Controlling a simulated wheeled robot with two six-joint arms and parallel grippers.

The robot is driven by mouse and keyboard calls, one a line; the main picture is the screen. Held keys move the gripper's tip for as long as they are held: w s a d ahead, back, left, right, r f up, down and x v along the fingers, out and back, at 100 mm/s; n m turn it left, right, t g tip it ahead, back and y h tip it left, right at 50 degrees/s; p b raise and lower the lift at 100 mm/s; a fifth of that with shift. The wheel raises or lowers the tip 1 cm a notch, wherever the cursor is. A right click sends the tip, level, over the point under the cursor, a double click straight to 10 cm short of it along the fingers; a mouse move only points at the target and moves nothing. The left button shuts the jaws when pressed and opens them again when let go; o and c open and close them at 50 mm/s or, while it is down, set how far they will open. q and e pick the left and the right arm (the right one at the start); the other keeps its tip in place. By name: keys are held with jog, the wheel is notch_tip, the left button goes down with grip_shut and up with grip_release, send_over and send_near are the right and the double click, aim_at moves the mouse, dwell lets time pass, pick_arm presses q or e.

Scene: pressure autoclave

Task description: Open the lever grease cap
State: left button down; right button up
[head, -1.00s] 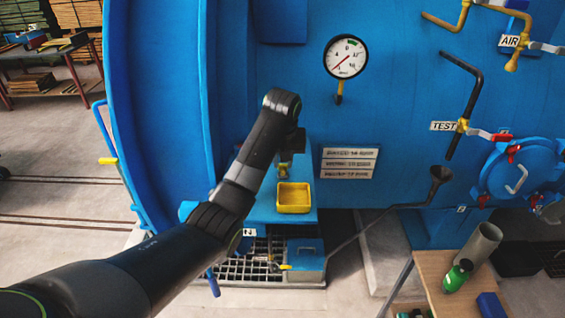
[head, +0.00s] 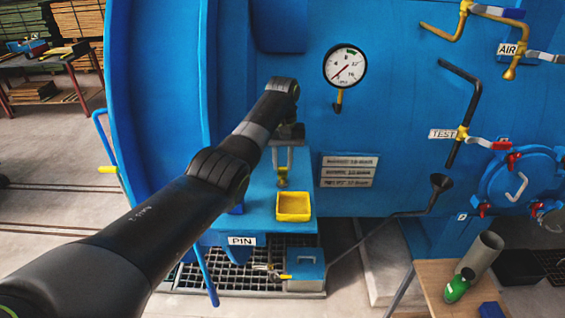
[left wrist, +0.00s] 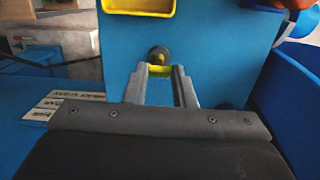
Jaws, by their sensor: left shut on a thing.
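My left gripper (head: 283,170) reaches down over the blue ledge (head: 258,208) on the vessel's front. Its two grey fingers are closed on a small yellow piece, which I take to be the lever of the grease cap (head: 283,182). In the left wrist view the yellow lever piece (left wrist: 160,71) shows between the fingertips (left wrist: 163,72). A dark round fitting (left wrist: 158,55) with a yellowish centre sits just beyond it. The cap is small and partly hidden by the fingers, so I cannot tell its opening. My right gripper is not in view.
A pressure gauge (head: 345,65) is above right. A plate marked PIN (head: 242,241) is on the ledge's front.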

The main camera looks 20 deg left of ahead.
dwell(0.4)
pick_arm(q)
jog(key=c, duration=1.2)
grip_release()
jog(key=shift+w+f, duration=0.1)
notch_tip(320, 180, up, 17)
jog(key=w, duration=0.1)
jog(key=shift+w+a, duration=0.3)
jog(key=shift+w, duration=0.1)
